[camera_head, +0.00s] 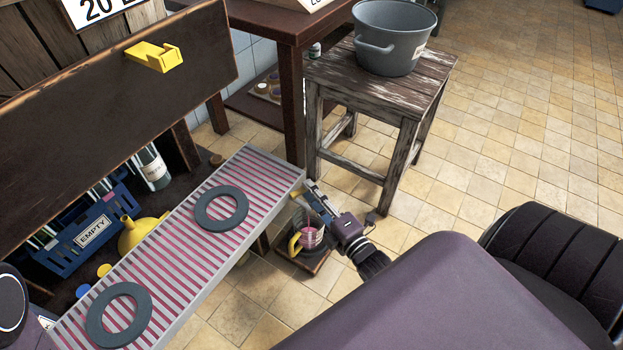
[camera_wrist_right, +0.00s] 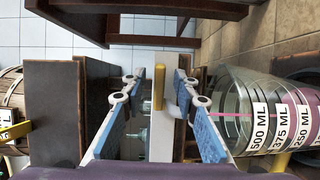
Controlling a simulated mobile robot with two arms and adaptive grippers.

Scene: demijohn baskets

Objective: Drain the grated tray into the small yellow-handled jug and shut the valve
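The grated tray (camera_head: 210,245) slopes across the head view, with pink showing between its pale slats. In the right wrist view a white strip (camera_wrist_right: 161,145), seemingly the tray's end, carries a yellow valve lever (camera_wrist_right: 158,88) and a pale spout (camera_wrist_right: 181,100). A thin pink stream runs from the spout side into the clear jug (camera_wrist_right: 240,95). The jug (camera_head: 313,238), with a yellow handle and pink inside, stands on a small board near the floor. My right gripper (camera_head: 308,194) is open; its fingers (camera_wrist_right: 160,85) are apart on either side of the lever. My left gripper is not in view.
Two grey rings (camera_head: 221,208) (camera_head: 118,314) lie on the tray. A yellow funnel (camera_head: 138,235) and a blue "EMPTY" crate (camera_head: 85,232) are at the left. A wooden stool (camera_head: 390,95) holds a grey bucket (camera_head: 392,45). Tiled floor is clear at right.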

